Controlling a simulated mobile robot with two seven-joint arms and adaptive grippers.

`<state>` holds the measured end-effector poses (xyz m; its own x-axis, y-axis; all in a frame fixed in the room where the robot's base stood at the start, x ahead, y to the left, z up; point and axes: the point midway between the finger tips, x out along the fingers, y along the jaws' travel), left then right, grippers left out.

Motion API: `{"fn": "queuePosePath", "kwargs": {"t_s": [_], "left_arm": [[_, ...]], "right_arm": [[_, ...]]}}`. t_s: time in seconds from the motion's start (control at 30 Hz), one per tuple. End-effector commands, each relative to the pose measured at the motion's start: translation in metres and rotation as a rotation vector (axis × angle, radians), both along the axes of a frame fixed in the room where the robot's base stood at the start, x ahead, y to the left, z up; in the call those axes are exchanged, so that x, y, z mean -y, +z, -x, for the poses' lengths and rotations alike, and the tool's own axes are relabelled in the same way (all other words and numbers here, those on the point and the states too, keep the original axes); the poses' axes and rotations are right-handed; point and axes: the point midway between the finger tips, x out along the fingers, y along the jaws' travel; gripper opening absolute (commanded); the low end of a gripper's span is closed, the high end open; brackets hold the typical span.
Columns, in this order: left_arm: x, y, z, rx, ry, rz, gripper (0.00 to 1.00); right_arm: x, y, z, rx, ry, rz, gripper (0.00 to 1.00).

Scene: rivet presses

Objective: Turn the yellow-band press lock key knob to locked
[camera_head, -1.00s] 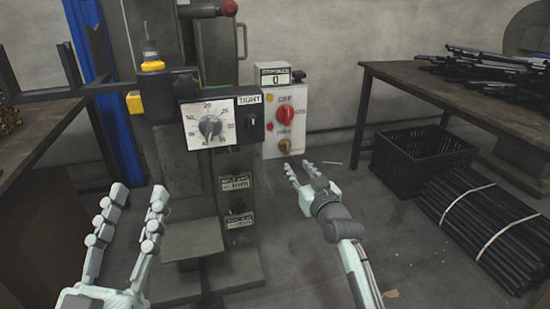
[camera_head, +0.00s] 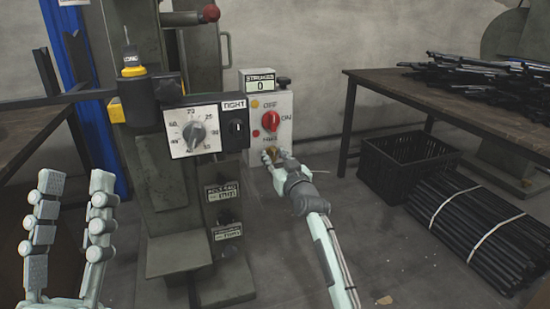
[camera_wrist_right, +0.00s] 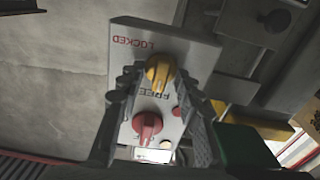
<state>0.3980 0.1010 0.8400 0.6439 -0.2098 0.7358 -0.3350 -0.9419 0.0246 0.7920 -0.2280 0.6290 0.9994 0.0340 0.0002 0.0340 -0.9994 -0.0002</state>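The lock key knob is a small brassy yellow knob (camera_head: 275,152) low on the white control box (camera_head: 284,108) beside the press, mostly hidden by my right gripper. In the right wrist view the yellow knob (camera_wrist_right: 160,71) shows between the words LOCKED and FREE, which appear upside down. My right gripper (camera_head: 277,156) is at the knob; its fingers (camera_wrist_right: 160,80) are apart, one on each side of the knob in the picture. I cannot tell whether they touch it. The press (camera_head: 175,140) has a yellow band (camera_head: 133,72). My left gripper (camera_head: 75,185) is open and empty at left.
A red switch (camera_head: 270,121) sits above the knob on the box, and a strokes counter reading 0 (camera_head: 258,84) is on top. A dial panel (camera_head: 193,130) stands left of the box. A table (camera_head: 385,82), black crate (camera_head: 410,165) and bundled rods (camera_head: 465,220) are at right.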

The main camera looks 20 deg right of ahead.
Motion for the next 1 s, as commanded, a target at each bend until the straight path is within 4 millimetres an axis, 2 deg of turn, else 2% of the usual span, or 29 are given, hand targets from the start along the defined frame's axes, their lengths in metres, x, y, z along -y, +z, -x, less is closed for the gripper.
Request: {"fn": "queuePosePath", "kwargs": {"t_s": [0.03,0.3,0.67,0.87,1.0], "left_arm": [[0.000,0.000,0.000,0.000,0.000,0.000,0.40],[0.000,0.000,0.000,-0.001,0.001,-0.001,0.40],[0.001,0.000,-0.003,-0.016,0.000,-0.006,0.40],[0.008,-0.010,-0.013,-0.129,-0.012,-0.040,0.40],[0.015,-0.023,-0.022,-0.245,-0.021,-0.077,0.40]], "right_arm": [[0.000,0.000,0.000,0.000,0.000,0.000,0.33],[0.000,0.000,0.000,0.000,0.000,0.000,0.00],[0.000,0.000,0.000,-0.002,0.000,-0.019,0.00],[0.001,0.002,0.000,-0.004,0.000,-0.100,0.00],[0.001,0.002,0.001,-0.010,0.000,-0.201,0.00]]}}
